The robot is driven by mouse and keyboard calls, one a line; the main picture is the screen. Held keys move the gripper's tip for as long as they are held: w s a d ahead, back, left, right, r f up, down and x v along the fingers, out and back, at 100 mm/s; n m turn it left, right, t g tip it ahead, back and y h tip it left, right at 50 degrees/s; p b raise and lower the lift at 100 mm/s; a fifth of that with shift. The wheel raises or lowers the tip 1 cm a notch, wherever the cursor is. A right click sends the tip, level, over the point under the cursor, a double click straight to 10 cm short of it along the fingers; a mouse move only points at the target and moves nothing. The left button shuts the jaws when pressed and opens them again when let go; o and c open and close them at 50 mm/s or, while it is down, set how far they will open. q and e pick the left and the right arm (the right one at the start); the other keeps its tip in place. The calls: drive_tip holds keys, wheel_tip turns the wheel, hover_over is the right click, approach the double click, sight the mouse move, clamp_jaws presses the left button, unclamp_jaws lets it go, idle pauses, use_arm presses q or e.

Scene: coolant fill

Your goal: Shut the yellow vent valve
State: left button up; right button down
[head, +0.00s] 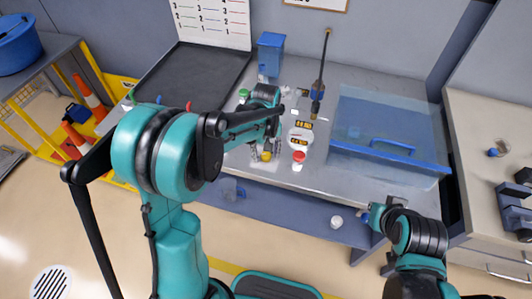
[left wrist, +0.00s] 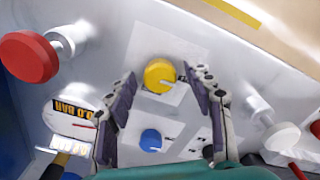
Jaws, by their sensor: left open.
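The yellow vent valve (left wrist: 159,76) is a round yellow knob on a pale square plate. A small dark mark shows at its right edge in the left wrist view. In the head view the yellow knob (head: 266,155) shows partly, below my left gripper (head: 265,150). That gripper is open and empty, with its two fingertips on either side of the yellow knob, apart from it as far as I can see. My right gripper (head: 376,216) is low at the right in the head view, small and partly hidden by its arm, away from the valve.
A blue knob (left wrist: 151,140) sits close to the yellow one. A red knob (left wrist: 28,57) and a gauge with a 0.0 BAR display (left wrist: 70,108) are at the left in the wrist view. A clear blue-edged cover (head: 388,125) stands to the right on the bench, a dark tray (head: 190,80) to the left.

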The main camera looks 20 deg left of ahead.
use_arm(q)
drive_tip(key=c, duration=1.2)
drive_tip(key=shift+o, duration=0.2)
drive_tip(key=shift+m, duration=0.3)
drive_tip(key=m, duration=0.3)
drive_tip(key=shift+m, duration=0.4)
drive_tip(key=m, duration=0.4)
drive_tip(key=shift+m, duration=0.3)
drive_tip(key=m, duration=0.4)
drive_tip(key=shift+p, duration=0.35)
drive_tip(key=shift+m, duration=2)
